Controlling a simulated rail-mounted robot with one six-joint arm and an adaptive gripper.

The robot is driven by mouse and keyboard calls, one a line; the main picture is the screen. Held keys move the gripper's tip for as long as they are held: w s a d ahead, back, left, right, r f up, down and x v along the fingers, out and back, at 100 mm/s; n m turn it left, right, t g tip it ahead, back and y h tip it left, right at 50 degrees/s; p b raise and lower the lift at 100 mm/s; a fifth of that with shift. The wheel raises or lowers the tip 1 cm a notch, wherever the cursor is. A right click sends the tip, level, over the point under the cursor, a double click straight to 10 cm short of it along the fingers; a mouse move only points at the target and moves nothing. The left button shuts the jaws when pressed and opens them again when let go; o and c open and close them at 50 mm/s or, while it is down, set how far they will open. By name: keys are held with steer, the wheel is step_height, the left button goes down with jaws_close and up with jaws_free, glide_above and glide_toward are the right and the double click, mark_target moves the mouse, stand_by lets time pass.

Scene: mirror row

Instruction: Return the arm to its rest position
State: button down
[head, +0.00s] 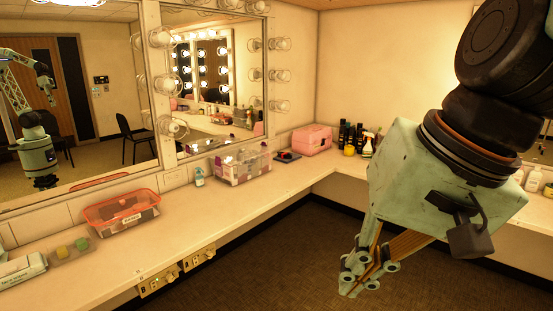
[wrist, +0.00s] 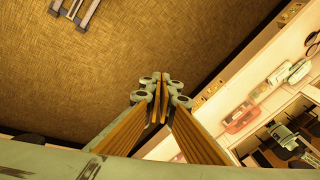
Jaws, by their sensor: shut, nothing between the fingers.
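My gripper (head: 357,277) hangs at the right of the head view, in front of the counter and over the dark carpet, pointing down. Its fingers are shut with nothing between them. In the wrist view my gripper (wrist: 160,78) shows with its fingertips together, carpet behind them and the counter to the right. My arm comes down from the upper right of the head view. Nothing touches the gripper.
The L-shaped counter (head: 110,262) runs along the mirrors. It holds a red-rimmed bin (head: 122,222), a clear box (head: 243,166), a pink case (head: 312,139) and several bottles (head: 352,134). The carpeted floor (head: 270,255) before it is open.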

steer(key=s+d+n+h, duration=0.2)
steer(key=s+d+h, duration=0.1)
steer(key=s+d, duration=0.5)
steer(key=shift+s+d+f+t, duration=0.4)
steer(key=shift+d+f, duration=0.05)
steer(key=shift+d, duration=0.5)
stand_by(0.4)
